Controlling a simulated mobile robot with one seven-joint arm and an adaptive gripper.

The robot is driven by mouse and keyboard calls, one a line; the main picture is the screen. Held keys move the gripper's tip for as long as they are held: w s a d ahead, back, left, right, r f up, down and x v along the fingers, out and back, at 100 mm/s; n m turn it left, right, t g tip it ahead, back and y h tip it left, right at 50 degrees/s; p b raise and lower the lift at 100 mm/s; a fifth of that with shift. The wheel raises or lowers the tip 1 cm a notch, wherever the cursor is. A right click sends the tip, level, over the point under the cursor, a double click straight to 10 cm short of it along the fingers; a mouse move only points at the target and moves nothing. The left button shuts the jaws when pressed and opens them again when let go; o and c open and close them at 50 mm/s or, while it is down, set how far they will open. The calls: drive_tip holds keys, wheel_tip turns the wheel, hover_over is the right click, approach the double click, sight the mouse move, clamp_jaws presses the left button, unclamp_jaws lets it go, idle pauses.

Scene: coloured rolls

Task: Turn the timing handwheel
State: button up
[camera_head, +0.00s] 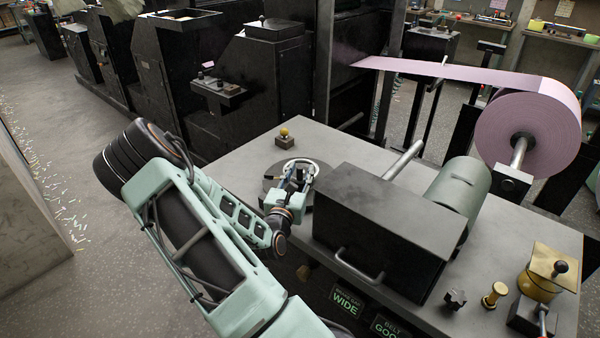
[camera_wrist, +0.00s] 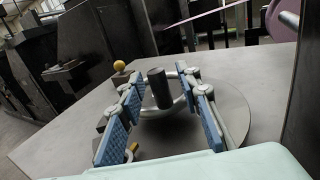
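The timing handwheel (camera_head: 312,164) lies on the grey machine top, a pale ring over a round dark disc (camera_wrist: 235,108). In the wrist view its metal ring (camera_wrist: 180,108) and an upright dark cylindrical grip (camera_wrist: 159,90) show between my fingers. My gripper (camera_head: 293,181) is over the handwheel, reaching in from the lower left. In the wrist view my gripper (camera_wrist: 163,88) is open, its blue-padded fingers on either side of the dark grip. Gaps show between the grip and both fingers. My gripper hides part of the wheel.
A yellow-topped knob (camera_head: 284,133) stands just behind the wheel. A large black housing (camera_head: 385,225) with a handle stands close to its right. A pink paper roll (camera_head: 530,125) is at the back right. Bare grey top (camera_head: 245,150) lies left of the wheel.

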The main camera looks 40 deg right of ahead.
drive_tip(key=v, duration=1.2)
drive_tip(key=shift+r, duration=0.1)
